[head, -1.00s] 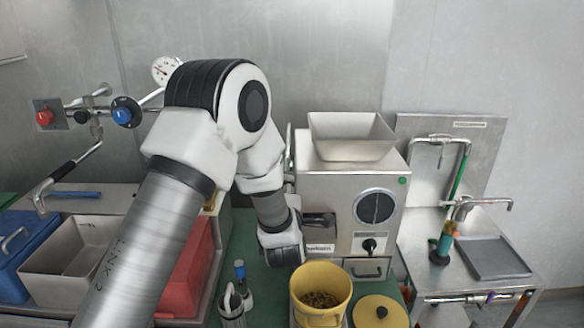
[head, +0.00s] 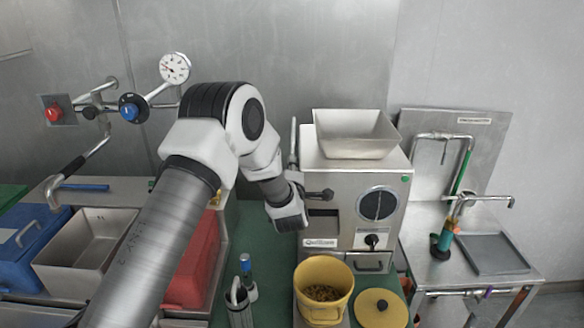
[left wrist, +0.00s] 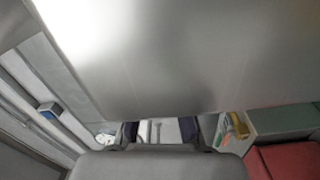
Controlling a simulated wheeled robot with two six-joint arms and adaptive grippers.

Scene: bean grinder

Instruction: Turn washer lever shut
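Which part is the washer lever I cannot tell for sure. A lever with a dark grip (head: 68,170) hangs from the wall pipe at the left. A thin metal tap arm (head: 485,198) sticks out over the right-hand bench. My left gripper (head: 291,219) is at the left front of the grinder, far from both, with no contact visible. In the left wrist view its dark finger pads (left wrist: 160,132) stand apart with nothing seen between them. A large blurred grey surface (left wrist: 180,60) fills most of that view. My right gripper is out of view.
The steel grinder (head: 335,180) has a dark-knobbed side handle (head: 319,194). A yellow pot of beans (head: 323,290), its lid (head: 380,308) and a metal vessel (head: 239,303) stand in front. A red bin (head: 195,265), steel bin (head: 88,238) and blue bin (head: 32,235) are left.

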